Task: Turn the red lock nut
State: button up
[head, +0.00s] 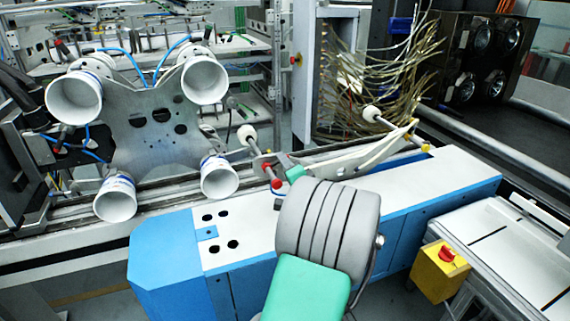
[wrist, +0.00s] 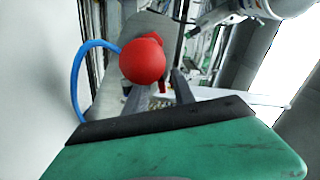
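A red ball-shaped knob (wrist: 142,62) is large in the wrist view, with another red part just behind it. In the head view a red knob (head: 276,183) ends a slanted rod. A smaller red piece (head: 266,166), perhaps the lock nut, sits higher on that rod, by a metal bracket. My gripper (head: 284,165), green with grey fingers, is right beside these red parts, partly hidden behind my grey wrist. In the wrist view the fingers of my gripper (wrist: 157,84) stand apart, with a gap between them. The ball covers part of the left finger. I cannot tell whether anything touches.
The rod's white cone (head: 247,135) and a second cone (head: 371,113) stand behind. A plate with several white cups (head: 75,97) is at left. A blue and white machine bench (head: 165,262) lies below my arm. A yellow box (head: 440,272) with a red button stands at right.

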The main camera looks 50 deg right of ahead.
jog(key=shift+c, duration=0.2)
grip_shut()
dwell(1.1)
